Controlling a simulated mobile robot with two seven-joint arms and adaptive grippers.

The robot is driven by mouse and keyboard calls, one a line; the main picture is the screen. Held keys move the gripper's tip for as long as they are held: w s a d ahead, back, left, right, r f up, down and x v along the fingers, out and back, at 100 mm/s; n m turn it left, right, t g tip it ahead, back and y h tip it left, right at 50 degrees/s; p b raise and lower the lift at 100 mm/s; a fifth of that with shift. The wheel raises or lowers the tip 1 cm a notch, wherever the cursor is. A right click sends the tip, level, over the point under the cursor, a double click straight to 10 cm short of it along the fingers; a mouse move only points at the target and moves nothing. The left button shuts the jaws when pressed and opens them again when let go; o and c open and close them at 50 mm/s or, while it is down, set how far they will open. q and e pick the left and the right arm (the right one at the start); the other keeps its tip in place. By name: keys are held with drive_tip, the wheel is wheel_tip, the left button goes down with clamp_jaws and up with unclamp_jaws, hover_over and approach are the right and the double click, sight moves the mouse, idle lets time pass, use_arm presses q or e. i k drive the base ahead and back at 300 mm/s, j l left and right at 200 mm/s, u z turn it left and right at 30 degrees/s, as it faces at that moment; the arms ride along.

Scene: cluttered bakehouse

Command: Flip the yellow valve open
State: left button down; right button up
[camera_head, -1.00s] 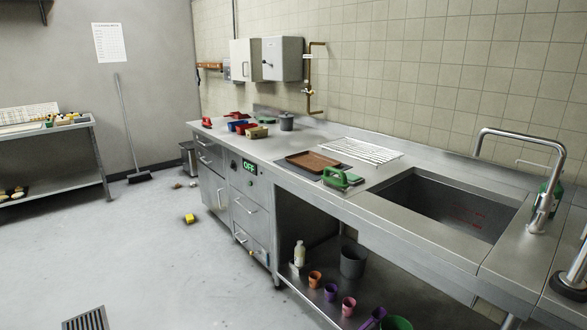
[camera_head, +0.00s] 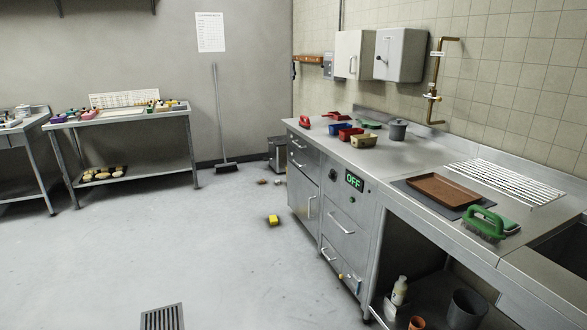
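A brass pipe (camera_head: 437,75) runs down the tiled wall above the back of the steel counter. A small yellowish valve (camera_head: 431,96) sits on its lower part, with a white label (camera_head: 437,53) higher up the pipe. The valve is too small here to tell how its handle is turned. Neither of my grippers is in view.
The steel counter (camera_head: 400,158) holds small bins, a grey pot (camera_head: 398,130), a brown tray (camera_head: 442,189) and a green brush (camera_head: 486,223). A yellow block (camera_head: 272,220) and small debris lie on the floor. The floor left of the counter is mostly clear.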

sight(439, 98)
drive_tip(key=i+j+u, duration=0.1)
drive_tip(key=i+u, duration=0.15)
drive_tip(key=i, duration=1.15)
drive_tip(key=i+z, duration=0.35)
drive_tip(key=i+j+z, duration=0.2)
drive_tip(key=z, duration=0.15)
drive_tip(key=i+j+z, duration=0.45)
drive_tip(key=z, duration=0.2)
drive_tip(key=i+j+z, duration=0.15)
drive_tip(key=z, duration=0.2)
drive_tip(key=i+j+z, duration=0.1)
drive_tip(key=j+z, duration=0.3)
drive_tip(key=i+j+z, duration=0.1)
drive_tip(key=j+z, duration=1)
drive_tip(key=j, duration=0.1)
